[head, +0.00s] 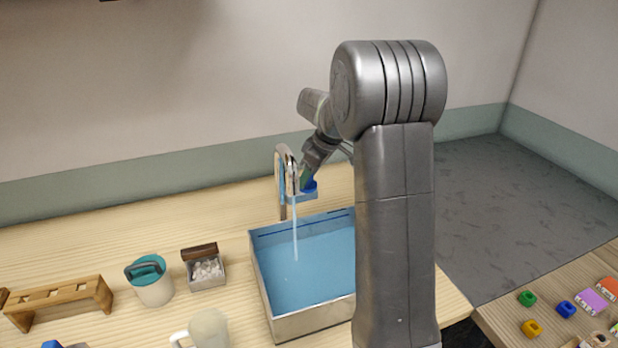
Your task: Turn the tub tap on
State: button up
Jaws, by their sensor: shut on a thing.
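The chrome tap (283,170) stands at the back of the tub, with its spout curved over. A pale blue stream of water (295,235) falls from it into the tub (262,290), a metal basin with a blue inside. My gripper (306,180) is beside the spout, shut on a blue part that appears to be the tap handle (311,187). The fingertips are small and partly hidden here. My arm covers the right side of the tub.
Left of the tub are a small box of white pieces (207,270), a white pot with a teal lid (152,283), a pale mug (209,330) and a wooden rack (62,300). Coloured blocks, one of them blue (566,309), lie on another table at the right.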

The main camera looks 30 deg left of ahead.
jog(key=n+g, duration=0.1)
jog(key=n, duration=0.3)
jog(key=shift+w+n+g+h, duration=0.2)
jog(key=shift+n+g+h, duration=0.1)
jog(key=shift+g, duration=0.1)
jog(key=shift+a+n+g+h, duration=0.1)
jog(key=shift+n+g+h, duration=0.2)
jog(key=shift+n, duration=0.85)
jog(key=shift+n+g+h, duration=0.3)
jog(key=shift+n, duration=0.85)
jog(key=o, duration=1)
jog(key=shift+w+r, duration=0.1)
jog(key=v, duration=1.3)
jog(key=shift+w+r, duration=0.15)
jog(key=shift+r, duration=0.1)
